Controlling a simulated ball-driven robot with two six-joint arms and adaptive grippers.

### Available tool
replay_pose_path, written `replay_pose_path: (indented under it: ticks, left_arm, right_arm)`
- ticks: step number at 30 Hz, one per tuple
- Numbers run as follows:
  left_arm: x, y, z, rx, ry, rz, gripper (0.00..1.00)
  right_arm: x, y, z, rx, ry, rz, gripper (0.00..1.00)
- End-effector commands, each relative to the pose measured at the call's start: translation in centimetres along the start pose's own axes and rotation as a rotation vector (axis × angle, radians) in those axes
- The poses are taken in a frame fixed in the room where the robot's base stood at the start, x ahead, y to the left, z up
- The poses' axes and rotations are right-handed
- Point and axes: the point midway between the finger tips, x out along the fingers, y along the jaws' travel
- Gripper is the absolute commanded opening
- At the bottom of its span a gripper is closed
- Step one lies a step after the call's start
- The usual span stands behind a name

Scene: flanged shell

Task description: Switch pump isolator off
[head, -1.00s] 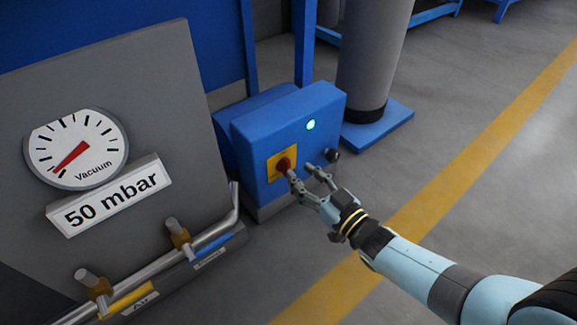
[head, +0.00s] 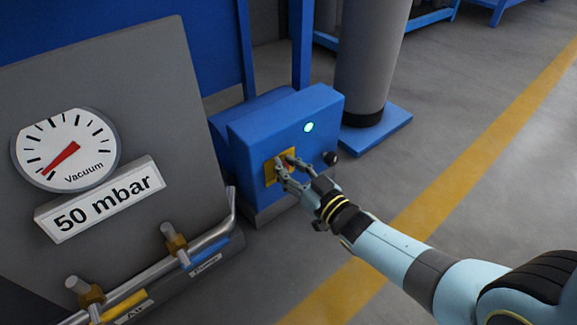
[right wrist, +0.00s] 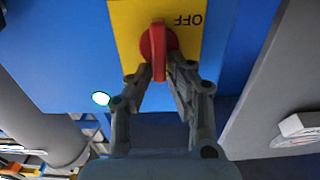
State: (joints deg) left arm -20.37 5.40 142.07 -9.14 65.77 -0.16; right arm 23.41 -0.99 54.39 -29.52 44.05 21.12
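The pump isolator is a red rotary knob (right wrist: 158,42) on a yellow plate (right wrist: 119,20) marked OFF, on the front of a blue box (head: 262,142). In the right wrist view its handle stands upright in the picture, and the OFF mark appears upside down to its right. My right gripper (head: 287,164) is at the knob, with one finger on each side of the handle. In the right wrist view the fingertips (right wrist: 160,66) are closed in on the handle. In the head view the fingers partly hide the knob. My left gripper is not in view.
A lit green lamp (head: 309,127) and a dark round fitting (head: 330,158) are on the blue box. A vacuum gauge (head: 66,150) and a "50 mbar" sign (head: 100,198) are on a grey panel at left, above pipes (head: 150,268). A grey column (head: 372,60) stands behind. Floor at right is clear.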

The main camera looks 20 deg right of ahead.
Motion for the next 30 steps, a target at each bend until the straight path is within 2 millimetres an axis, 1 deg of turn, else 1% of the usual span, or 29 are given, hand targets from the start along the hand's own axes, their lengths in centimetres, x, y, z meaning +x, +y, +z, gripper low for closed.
replay_pose_path:
  ticks: [1,3,12,17,23,30]
  left_arm:
    - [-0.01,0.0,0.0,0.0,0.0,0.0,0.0]
    - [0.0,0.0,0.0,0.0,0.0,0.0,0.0]
    - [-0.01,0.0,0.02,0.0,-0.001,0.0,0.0]
    - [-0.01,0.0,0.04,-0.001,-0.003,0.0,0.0]
    - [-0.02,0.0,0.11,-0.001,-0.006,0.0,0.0]
    - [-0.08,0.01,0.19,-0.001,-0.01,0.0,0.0]
  right_arm:
    - [-0.02,0.0,0.02,0.0,0.0,0.0,0.09]
    - [-0.03,0.0,0.02,0.0,0.0,0.0,0.0]
    - [-0.05,-0.01,0.04,-0.006,-0.001,0.0,0.0]
    - [-0.06,-0.11,0.06,-0.042,-0.001,0.0,0.0]
    - [-0.08,-0.4,0.1,-0.152,-0.002,0.0,0.0]
    - [-0.09,-0.91,0.27,-0.363,-0.002,0.0,0.0]
